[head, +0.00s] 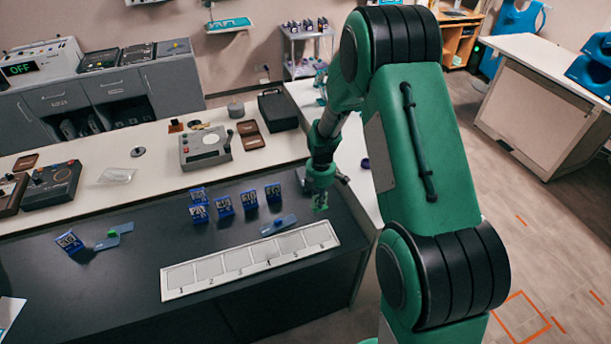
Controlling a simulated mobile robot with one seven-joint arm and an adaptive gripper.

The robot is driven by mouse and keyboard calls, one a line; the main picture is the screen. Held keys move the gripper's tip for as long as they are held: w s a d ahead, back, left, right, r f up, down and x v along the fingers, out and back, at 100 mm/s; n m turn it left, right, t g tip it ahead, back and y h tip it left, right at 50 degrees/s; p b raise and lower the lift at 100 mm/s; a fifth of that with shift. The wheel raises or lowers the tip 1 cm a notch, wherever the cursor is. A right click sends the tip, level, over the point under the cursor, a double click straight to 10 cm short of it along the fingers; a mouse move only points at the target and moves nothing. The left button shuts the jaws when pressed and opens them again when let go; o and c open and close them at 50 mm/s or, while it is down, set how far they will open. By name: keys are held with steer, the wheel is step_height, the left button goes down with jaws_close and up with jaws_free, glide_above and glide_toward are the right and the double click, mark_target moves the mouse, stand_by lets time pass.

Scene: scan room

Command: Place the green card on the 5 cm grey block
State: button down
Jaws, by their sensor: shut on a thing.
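My gripper (320,184) is over the right part of the dark table, beyond the right end of the white strip. The fingers are small and partly blurred in this view. I cannot pick out the 5 cm grey block for sure. The white strip (166,283) lies on the table with a row of grey squares and numbers along its front edge.
Several blue number cards (224,206) stand behind the strip; another (69,242) stands at the left. A small green block (112,233) sits by blue flat pieces. A blue flat piece (279,225) lies behind the strip. A grey device (206,147) stands on the white counter.

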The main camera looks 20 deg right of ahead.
steer(key=shift+w+r, duration=0.25)
steer(key=shift+w, duration=0.5)
steer(key=shift+w+r, duration=0.25)
steer(key=shift+w, duration=0.45)
steer(key=w, duration=0.5)
steer(key=w+d+f, duration=0.1)
steer(key=w, duration=0.4)
steer(key=w+d, duration=0.1)
steer(key=w, duration=0.4)
steer(key=shift+w+d+f, duration=0.2)
steer(key=shift+w+f, duration=0.05)
steer(key=shift+w, duration=0.15)
steer(key=shift+f+b, duration=0.35)
steer(key=shift+f, duration=1.35)
steer(key=shift+f, duration=0.15)
